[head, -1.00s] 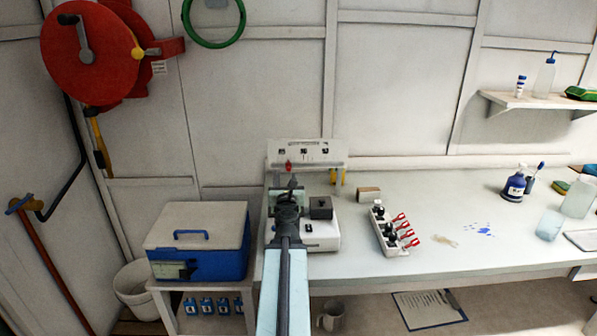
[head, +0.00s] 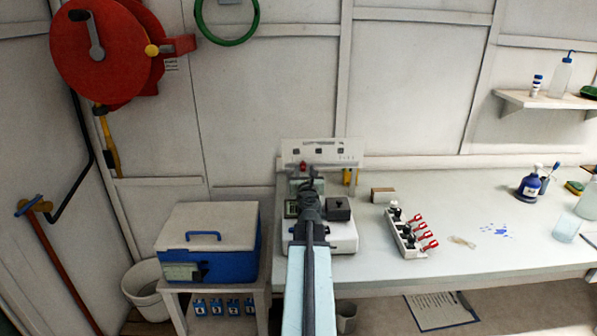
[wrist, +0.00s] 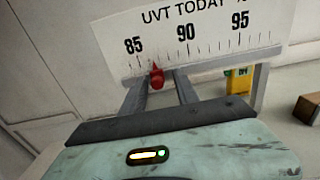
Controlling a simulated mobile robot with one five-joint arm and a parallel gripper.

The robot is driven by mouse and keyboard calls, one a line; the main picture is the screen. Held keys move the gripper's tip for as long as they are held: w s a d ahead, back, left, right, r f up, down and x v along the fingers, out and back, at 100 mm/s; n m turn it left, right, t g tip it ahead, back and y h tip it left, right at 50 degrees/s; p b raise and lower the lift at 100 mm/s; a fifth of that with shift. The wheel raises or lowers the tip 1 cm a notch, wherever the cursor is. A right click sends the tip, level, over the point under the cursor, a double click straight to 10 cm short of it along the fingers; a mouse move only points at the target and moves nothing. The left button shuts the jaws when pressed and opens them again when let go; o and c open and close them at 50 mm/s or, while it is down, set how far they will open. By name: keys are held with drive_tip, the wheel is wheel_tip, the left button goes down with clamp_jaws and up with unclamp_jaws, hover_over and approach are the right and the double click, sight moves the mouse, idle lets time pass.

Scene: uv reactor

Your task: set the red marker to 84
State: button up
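The red marker (wrist: 157,76) sits at the lower edge of the white scale board (wrist: 215,35), which reads "UVT TODAY". Its tip points up a little right of the 85 label, well left of 90; the exact value is hard to read. In the head view the marker (head: 303,166) shows at the left part of the board (head: 340,152). My gripper (wrist: 161,86) is open in the wrist view. Its two grey fingers point at the board, one on either side of the marker, with visible gaps. Whether the fingertips reach the marker's depth cannot be told.
A white device (head: 343,238) with a dark block (head: 338,209) stands under my arm. A small brown box (head: 382,194) and a rack with red-handled items (head: 404,240) stand further right. A blue cooler (head: 222,262) is at left.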

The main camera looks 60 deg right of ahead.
drive_tip(key=shift+w+a, duration=0.15)
drive_tip(key=shift+w, duration=0.1)
clamp_jaws()
idle(1.2)
